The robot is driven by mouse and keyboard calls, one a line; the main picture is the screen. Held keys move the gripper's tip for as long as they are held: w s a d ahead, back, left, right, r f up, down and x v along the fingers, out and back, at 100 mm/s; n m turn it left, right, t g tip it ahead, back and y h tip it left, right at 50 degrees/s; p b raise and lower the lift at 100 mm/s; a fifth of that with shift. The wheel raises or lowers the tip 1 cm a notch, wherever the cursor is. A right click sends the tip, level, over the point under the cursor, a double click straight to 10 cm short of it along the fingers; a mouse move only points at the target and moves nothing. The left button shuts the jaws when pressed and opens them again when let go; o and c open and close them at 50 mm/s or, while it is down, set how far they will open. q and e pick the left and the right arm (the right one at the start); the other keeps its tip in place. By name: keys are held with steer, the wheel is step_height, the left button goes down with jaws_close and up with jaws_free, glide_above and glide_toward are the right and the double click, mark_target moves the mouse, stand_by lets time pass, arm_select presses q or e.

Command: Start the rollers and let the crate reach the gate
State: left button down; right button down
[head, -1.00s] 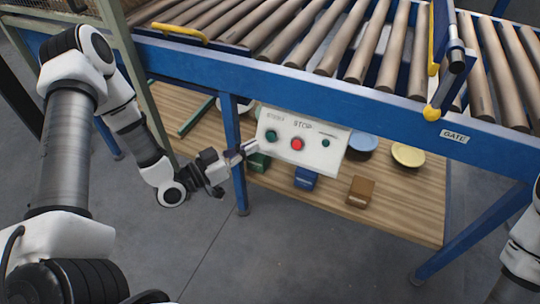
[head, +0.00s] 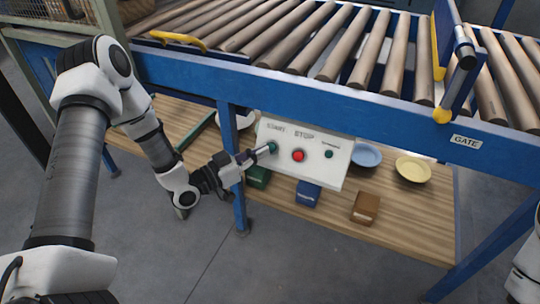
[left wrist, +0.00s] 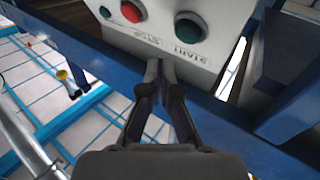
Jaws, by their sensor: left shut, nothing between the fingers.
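The white control panel (head: 305,155) hangs under the roller table's front rail. It carries a green START button (head: 271,148), a red STOP button (head: 298,156) and a smaller green button (head: 329,154). My left gripper (head: 262,151) is shut and empty, its tips at the START button in the head view. In the left wrist view the START button (left wrist: 190,27) shows just beyond the fingertips (left wrist: 160,66); I cannot tell if they touch. The rollers (head: 320,45) hold no crate that I can make out. The blue and yellow gate (head: 455,65) stands across them. My right gripper is out of view.
A yellow bar (head: 180,41) sits at the left of the front rail (head: 390,112). The lower wooden shelf (head: 420,225) holds a blue bowl (head: 367,155), a yellow bowl (head: 413,169) and several small boxes. A blue leg (head: 238,190) stands beside my left gripper.

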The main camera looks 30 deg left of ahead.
mark_target(271, 147)
arm_select(q)
steer(key=shift+w+f+b, duration=0.35)
steer(key=shift+w+f, duration=0.1)
steer(key=shift+w, duration=0.4)
steer(key=shift+f, duration=0.1)
stand_by(0.7)
steer(key=shift+w+f, duration=0.1)
steer(key=shift+w, duration=0.25)
